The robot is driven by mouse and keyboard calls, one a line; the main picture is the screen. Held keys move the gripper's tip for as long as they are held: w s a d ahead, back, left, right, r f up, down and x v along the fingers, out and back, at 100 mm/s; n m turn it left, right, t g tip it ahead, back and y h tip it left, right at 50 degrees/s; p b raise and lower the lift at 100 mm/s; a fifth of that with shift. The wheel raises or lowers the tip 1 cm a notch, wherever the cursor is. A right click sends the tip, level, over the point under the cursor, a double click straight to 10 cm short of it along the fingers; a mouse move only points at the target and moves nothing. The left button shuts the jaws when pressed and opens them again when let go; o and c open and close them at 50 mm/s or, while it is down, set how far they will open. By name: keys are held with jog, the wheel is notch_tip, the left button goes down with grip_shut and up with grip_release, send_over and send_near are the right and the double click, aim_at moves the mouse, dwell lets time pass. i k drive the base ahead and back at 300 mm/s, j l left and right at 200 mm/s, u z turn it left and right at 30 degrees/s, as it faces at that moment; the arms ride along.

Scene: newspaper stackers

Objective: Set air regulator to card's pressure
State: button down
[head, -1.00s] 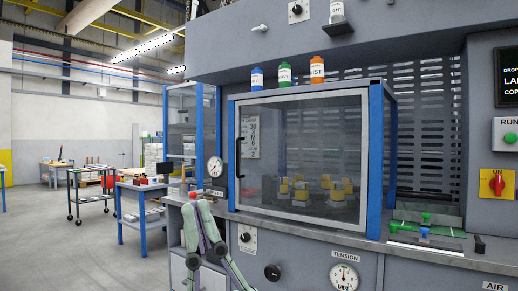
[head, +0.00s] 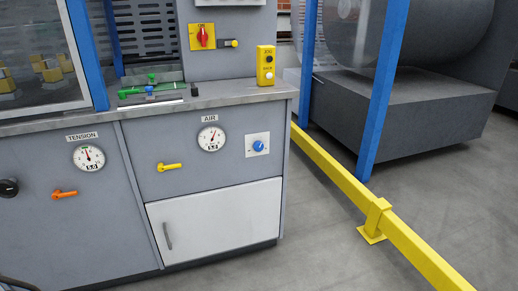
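The air gauge (head: 211,138) is a round white dial under an AIR label on the grey cabinet front in the head view. Its needle points roughly up, slightly right; the exact reading is too small to tell. To its right is a blue knob (head: 262,146) on a white square plate. A yellow lever (head: 169,167) sits below and left of the gauge, lying about horizontal. No card with a pressure can be made out. My gripper is not in view.
Left are the tension gauge (head: 89,157), an orange lever (head: 64,194) and a black knob (head: 8,188). A white cabinet door (head: 218,220) is shut below. Above are a red switch (head: 202,38) and a yellow button box (head: 265,66). A yellow rail (head: 345,183) borders the right floor.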

aim_at(258, 146)
jog(key=i+l, duration=0.1)
jog(key=i, duration=0.9)
jog(key=l+z, duration=0.05)
